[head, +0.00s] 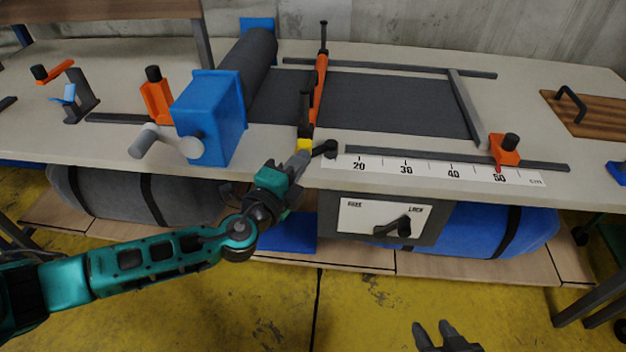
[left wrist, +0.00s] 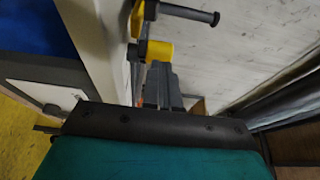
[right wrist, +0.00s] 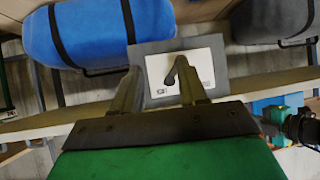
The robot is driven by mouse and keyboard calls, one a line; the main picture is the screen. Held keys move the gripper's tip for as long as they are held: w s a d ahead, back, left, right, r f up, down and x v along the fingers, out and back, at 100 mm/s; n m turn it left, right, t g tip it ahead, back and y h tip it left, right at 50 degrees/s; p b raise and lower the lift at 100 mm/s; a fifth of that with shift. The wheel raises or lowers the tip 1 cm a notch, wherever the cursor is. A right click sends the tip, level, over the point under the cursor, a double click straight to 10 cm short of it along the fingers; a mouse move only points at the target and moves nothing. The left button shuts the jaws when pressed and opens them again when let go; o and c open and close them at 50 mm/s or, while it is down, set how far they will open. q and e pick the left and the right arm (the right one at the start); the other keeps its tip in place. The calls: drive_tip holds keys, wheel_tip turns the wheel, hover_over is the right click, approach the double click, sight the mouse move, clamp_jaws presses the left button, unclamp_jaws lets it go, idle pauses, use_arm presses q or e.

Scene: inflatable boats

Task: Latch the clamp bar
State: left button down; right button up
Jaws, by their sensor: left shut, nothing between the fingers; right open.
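The orange clamp bar (head: 319,90) lies across the dark sheet, running from the table's back toward its front edge. A black upright piece (head: 305,108) stands near its front end. A yellow part (head: 304,145) sits at the front edge below it; a yellow part (left wrist: 158,50) and a black rod (left wrist: 188,13) show in the left wrist view. My left gripper (head: 301,160) is shut and empty, right by the yellow part; whether they touch is unclear. My right gripper (head: 432,336) is open and empty, low in front of the table; its spread fingers show in the right wrist view (right wrist: 160,92).
A panel with a PARK/LOCK lever (head: 393,218) hangs under the table edge. A ruler strip (head: 430,167) and an orange slider (head: 505,150) lie to the right. A blue roller block (head: 208,118) stands left. Rolled bundles (head: 482,230) lie on the lower shelf.

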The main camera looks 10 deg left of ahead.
use_arm(q)
drive_tip(key=w+a+m+h+b, duration=0.1)
drive_tip(key=a+g+h+b, duration=0.1)
drive_tip(key=b, duration=0.1)
drive_tip(key=shift+w+a+f+m+h, duration=0.1)
drive_tip(key=shift+w+f+m+h, duration=0.1)
drive_tip(key=shift+w+m+h, duration=0.15)
drive_tip(key=shift+w+a+r+b, duration=0.1)
drive_tip(key=shift+w+a+b, duration=0.4)
drive_tip(key=shift+w, duration=0.15)
drive_tip(key=shift+w+a, duration=0.3)
drive_tip(key=shift+w, duration=0.1)
use_arm(e)
drive_tip(key=shift+w+a+f, duration=0.3)
drive_tip(key=shift+w+f, duration=0.05)
drive_tip(key=shift+f, duration=0.3)
drive_tip(key=shift+w+a+f, duration=0.3)
drive_tip(key=shift+w+f, duration=0.05)
drive_tip(key=shift+f, duration=0.25)
use_arm(q)
drive_tip(key=shift+r, duration=0.1)
use_arm(e)
drive_tip(key=shift+s, duration=0.1)
